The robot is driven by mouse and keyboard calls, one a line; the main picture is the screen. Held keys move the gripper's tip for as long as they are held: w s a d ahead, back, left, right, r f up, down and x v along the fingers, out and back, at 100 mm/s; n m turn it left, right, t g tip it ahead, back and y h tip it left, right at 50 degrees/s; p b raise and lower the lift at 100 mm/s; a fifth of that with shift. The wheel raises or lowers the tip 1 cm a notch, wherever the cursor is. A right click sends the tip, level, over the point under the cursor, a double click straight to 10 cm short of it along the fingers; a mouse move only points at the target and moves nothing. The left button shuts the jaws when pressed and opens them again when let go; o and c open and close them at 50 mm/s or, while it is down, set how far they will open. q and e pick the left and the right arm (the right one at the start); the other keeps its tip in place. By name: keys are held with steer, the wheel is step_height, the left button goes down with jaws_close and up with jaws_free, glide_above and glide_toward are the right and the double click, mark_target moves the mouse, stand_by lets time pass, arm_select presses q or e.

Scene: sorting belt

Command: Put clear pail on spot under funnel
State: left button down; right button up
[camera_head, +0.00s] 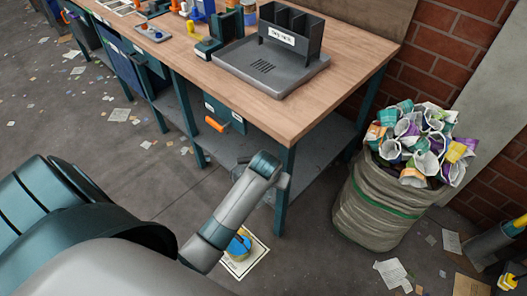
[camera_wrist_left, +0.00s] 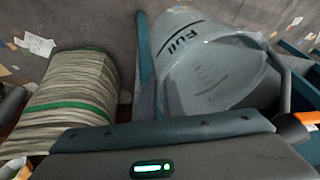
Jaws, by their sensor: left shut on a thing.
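The clear pail (camera_wrist_left: 212,75), grey and see-through with "FULL" in black on its side, fills the upper middle of the left wrist view, tilted in that picture. A thin handle runs at its right. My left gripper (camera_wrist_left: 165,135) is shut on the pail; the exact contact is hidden. In the head view my left gripper (camera_head: 282,181) is beside the table's front leg, and the pail is mostly hidden behind my arm. A pale square marking (camera_head: 247,262) with a blue and yellow round patch lies on the floor, partly covered by my forearm. I cannot make out a funnel for certain. My right gripper is out of view.
A wooden workbench (camera_head: 172,57) carries a grey tray (camera_head: 284,80) with a dark labelled bin (camera_head: 291,33). An orange-ended fitting (camera_head: 238,122) hangs under it. A large sack of crumpled cups (camera_head: 372,212) stands at the right. Papers litter the floor.

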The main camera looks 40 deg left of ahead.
arm_select(q)
steer(key=a+f+n+y, duration=0.1)
steer(key=a+f+n, duration=0.1)
steer(key=a+f, duration=0.6)
steer(key=a+f+n+g+y, duration=0.1)
steer(key=a+f+n, duration=0.1)
steer(key=a+f, duration=0.7)
steer(key=a, duration=0.5)
steer(key=shift+w+a, duration=0.25)
steer(key=shift+w, duration=0.05)
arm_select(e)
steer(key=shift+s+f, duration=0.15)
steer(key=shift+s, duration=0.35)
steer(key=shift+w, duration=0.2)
